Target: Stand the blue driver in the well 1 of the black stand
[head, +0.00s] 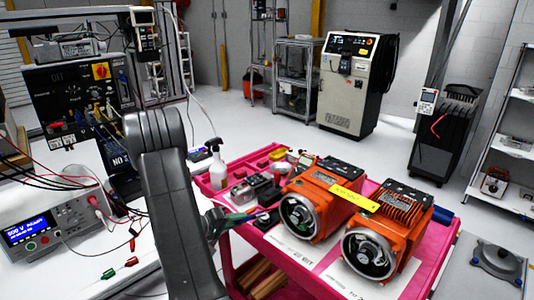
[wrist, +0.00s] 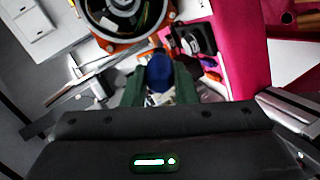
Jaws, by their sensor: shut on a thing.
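The blue driver (wrist: 159,75) shows in the wrist view as a rounded blue end between the two dark green fingers of my gripper (wrist: 159,88). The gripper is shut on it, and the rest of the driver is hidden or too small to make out. In the head view my gripper (head: 236,217) is small, beside my dark arm, over the left edge of the pink cart (head: 224,262). A black block-like thing (wrist: 193,38), perhaps the black stand, lies just beyond the fingers in the wrist view, to the right. I cannot make out its wells.
Two orange servo motors (head: 307,205) (head: 382,240) stand on the cart, with a yellow strip (head: 356,197) across them. A white spray bottle (head: 216,165) stands at the back left. A bench with a meter (head: 50,228) and loose cables is at left. Grey floor lies beyond the cart.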

